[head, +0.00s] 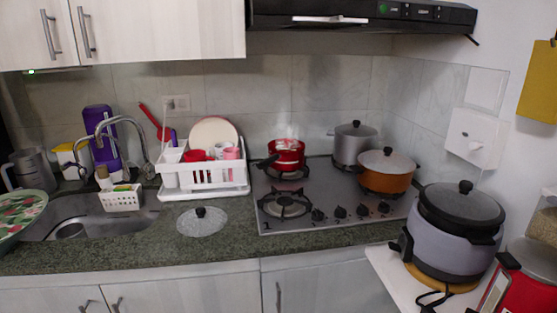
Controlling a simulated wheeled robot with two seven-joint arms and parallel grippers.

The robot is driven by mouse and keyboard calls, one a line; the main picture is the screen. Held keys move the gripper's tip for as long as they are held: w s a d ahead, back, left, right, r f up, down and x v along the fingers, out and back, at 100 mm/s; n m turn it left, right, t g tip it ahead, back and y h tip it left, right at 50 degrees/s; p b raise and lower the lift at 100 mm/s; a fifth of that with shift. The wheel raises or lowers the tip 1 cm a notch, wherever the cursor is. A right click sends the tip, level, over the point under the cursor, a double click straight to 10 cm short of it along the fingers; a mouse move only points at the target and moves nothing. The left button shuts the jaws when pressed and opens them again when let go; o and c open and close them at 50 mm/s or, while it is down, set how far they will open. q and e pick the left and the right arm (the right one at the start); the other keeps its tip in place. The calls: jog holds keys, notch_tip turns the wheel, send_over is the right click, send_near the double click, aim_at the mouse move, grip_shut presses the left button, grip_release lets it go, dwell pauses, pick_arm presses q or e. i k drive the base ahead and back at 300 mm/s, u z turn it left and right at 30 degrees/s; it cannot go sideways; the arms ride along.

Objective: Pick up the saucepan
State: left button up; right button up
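The saucepan (289,162) is red, with a dark handle pointing left toward the dish rack. It stands upright on the back left burner of the stovetop (322,190). Its top looks open, with pale steam or a whitish blur above it. A glass lid (202,221) with a black knob lies on the counter, left of the stovetop. Neither of my grippers shows in the head view.
A grey lidded pot (353,149) and an orange lidded pot (385,177) stand right of the saucepan. A white dish rack (203,178) is close on its left. A large grey cooker (452,240) stands at front right. The front left burner (284,204) is empty.

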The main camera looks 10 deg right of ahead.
aim_at(291, 159)
jog(key=u, duration=0.5)
jog(key=i, duration=0.95)
jog(key=u, duration=0.2)
